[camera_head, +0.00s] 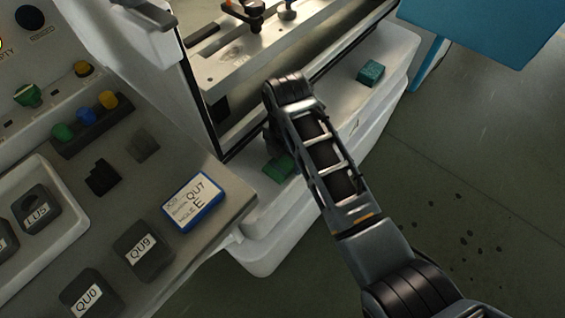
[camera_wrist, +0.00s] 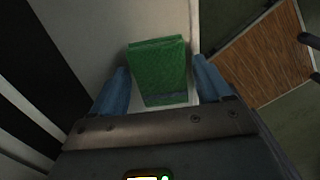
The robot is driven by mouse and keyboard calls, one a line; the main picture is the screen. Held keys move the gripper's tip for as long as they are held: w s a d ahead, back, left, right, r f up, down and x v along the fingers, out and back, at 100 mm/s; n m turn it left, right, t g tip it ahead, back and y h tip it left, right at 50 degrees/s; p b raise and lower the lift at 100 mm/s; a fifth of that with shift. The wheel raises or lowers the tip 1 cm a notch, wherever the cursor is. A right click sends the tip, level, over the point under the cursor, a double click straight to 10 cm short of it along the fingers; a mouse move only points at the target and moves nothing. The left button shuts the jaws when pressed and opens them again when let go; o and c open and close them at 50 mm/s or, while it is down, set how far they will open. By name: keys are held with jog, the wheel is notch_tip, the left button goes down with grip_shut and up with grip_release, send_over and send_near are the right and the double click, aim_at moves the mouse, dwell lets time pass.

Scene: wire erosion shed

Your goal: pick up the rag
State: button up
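A green folded rag (camera_wrist: 160,72) lies on a pale ledge in the wrist view, with a darker bluish strip near its lower edge. The blue fingers of my gripper (camera_wrist: 161,74) are open, one to each side of the rag. In the head view a green piece, seemingly the same rag (camera_head: 279,168), lies on the white machine ledge (camera_head: 255,215), partly hidden by my arm. My gripper is hidden there behind the arm.
A teal block (camera_head: 370,72) sits farther back on the ledge. On the left, a grey shelf holds a blue-edged labelled box (camera_head: 194,203), dark labelled blocks (camera_head: 143,250) and a rack with coloured knobs (camera_head: 90,122). A blue surface (camera_head: 485,25) stands at the upper right. Open floor lies at right.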

aim_at(286, 158)
jog(key=c, duration=0.9)
jog(key=shift+o, duration=0.2)
jog(key=shift+r, duration=0.1)
jog(key=shift+r, duration=0.6)
notch_tip(286, 158, up, 3)
jog(key=shift+w+f, duration=0.1)
jog(key=s+d+r+p, duration=0.3)
jog(key=d+r, duration=0.3)
jog(key=d, duration=0.5)
jog(key=shift+s+d+r, duration=0.15)
jog(key=shift+r, duration=0.25)
